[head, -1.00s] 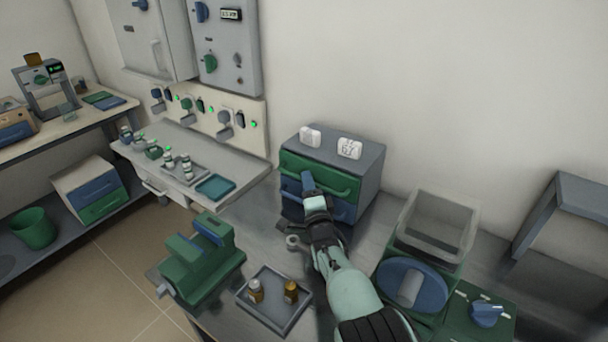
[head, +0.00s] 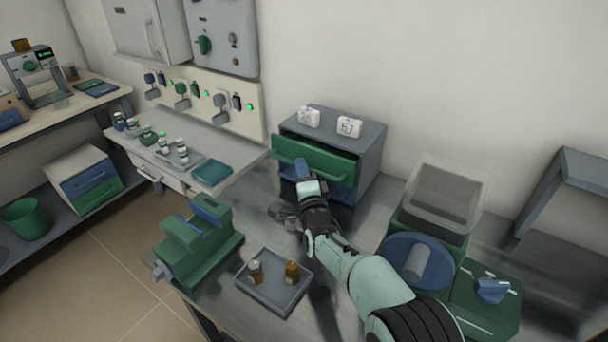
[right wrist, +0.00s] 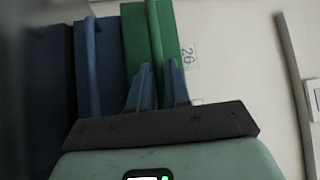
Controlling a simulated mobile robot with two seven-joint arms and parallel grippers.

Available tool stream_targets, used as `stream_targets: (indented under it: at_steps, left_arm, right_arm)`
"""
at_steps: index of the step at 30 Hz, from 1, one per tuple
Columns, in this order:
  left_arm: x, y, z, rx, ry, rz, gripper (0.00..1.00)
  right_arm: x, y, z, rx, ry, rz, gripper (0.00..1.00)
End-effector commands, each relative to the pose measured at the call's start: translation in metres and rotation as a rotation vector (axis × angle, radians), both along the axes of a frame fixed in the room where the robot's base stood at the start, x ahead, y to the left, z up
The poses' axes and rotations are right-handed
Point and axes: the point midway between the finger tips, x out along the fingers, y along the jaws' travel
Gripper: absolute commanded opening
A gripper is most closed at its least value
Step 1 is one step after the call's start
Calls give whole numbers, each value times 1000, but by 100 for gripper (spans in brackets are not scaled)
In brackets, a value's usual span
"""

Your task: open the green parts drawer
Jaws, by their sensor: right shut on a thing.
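The green parts drawer (head: 318,160) is the upper drawer of a grey cabinet on the bench. In the head view it stands partly out, with a dark gap behind its front's top edge. My right gripper (head: 302,170) is at the left part of its front, shut on the drawer's handle. In the right wrist view the blue fingers (right wrist: 158,88) sit on either side of the green handle bar (right wrist: 155,35). The blue drawer below (right wrist: 90,65) looks closed and is mostly hidden by the gripper in the head view. My left gripper is out of view.
Two white display blocks (head: 348,127) sit on the cabinet top. A green vise-like block (head: 195,250) and a grey tray (head: 262,296) with two small bottles stand in front on the bench. A machine with a blue disc (head: 405,275) stands close to my right arm.

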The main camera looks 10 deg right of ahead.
Motion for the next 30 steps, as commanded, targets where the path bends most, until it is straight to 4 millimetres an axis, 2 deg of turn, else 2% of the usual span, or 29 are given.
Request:
stream_targets:
  at_steps: [1, 3, 6, 10, 14, 23, 24, 25, 30]
  left_arm:
    - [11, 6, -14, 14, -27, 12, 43]
    - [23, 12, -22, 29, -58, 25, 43]
    - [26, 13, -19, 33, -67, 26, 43]
    - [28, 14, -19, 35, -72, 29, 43]
    - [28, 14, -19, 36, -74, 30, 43]
    - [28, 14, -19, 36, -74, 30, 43]
    - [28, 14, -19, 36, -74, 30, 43]
    - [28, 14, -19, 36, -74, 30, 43]
    - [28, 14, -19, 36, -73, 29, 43]
  right_arm:
    - [-3, 2, -10, 4, 11, 1, 0]
    - [-13, 13, -7, 2, 9, 8, 0]
    - [-33, 35, -2, -4, 10, 13, 0]
    - [-51, 53, -1, -7, 9, 11, 0]
    - [-59, 61, -1, -10, 7, 9, 0]
    - [-60, 61, 0, -10, 5, 8, 0]
    - [-60, 61, 0, -10, 5, 8, 30]
    - [-60, 61, 0, -10, 5, 8, 39]
    - [-59, 61, 0, -9, 4, 7, 39]
